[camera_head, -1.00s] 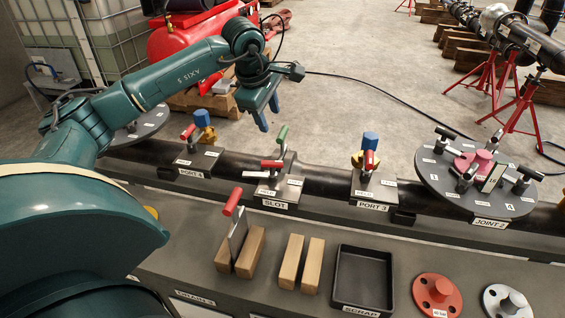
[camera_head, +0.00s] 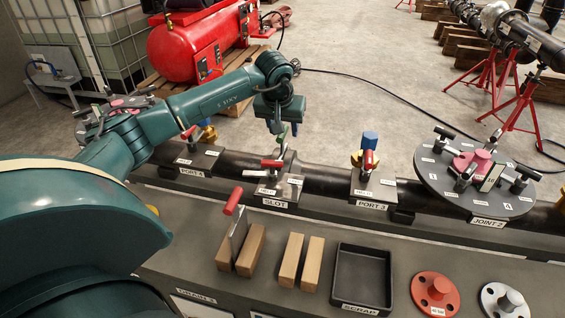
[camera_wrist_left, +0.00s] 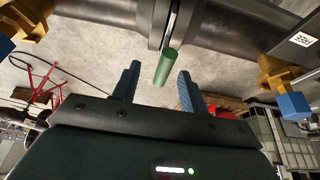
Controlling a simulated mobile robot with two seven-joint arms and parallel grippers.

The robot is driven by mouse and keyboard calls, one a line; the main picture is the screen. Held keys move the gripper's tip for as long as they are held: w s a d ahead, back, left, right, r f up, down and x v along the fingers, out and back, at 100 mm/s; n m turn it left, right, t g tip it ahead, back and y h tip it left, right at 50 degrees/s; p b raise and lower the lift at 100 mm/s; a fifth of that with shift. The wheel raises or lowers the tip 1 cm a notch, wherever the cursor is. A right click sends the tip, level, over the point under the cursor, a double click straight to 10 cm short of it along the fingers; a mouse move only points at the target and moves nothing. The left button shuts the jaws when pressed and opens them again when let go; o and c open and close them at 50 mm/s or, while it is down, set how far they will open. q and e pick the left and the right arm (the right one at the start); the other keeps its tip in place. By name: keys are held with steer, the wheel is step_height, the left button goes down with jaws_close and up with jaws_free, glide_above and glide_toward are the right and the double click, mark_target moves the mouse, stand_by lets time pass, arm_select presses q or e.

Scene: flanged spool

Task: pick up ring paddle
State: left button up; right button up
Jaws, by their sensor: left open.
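A green-handled paddle stands upright in the clamp marked SLOT on the dark pipe; its green handle (camera_head: 283,138) is partly hidden by my gripper. A red-handled flat paddle (camera_head: 237,225) stands between two wooden blocks on the bench. I cannot tell from its visible part which paddle carries a ring. My left gripper (camera_head: 284,127) is open and empty, just above the green handle. In the left wrist view, the green handle (camera_wrist_left: 163,68) lies between the tips of my left gripper (camera_wrist_left: 158,80), apart from both fingers. My right gripper is not in view.
A red clamp lever (camera_head: 271,163) sits beside the slot. PORT 3 (camera_head: 372,187) has a blue-topped yellow valve. A second, empty block pair (camera_head: 291,260), a black scrap tray (camera_head: 362,285) and two flanged discs stand on the bench. A round JOINT 2 plate (camera_head: 431,180) is at right.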

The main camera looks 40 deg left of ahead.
arm_select(q)
steer(key=shift+a+x, duration=0.2)
steer(key=shift+x, duration=3.35)
steer(key=shift+s, duration=0.15)
steer(key=shift+c, duration=0.3)
jaws_close()
steer(key=shift+r, duration=0.15)
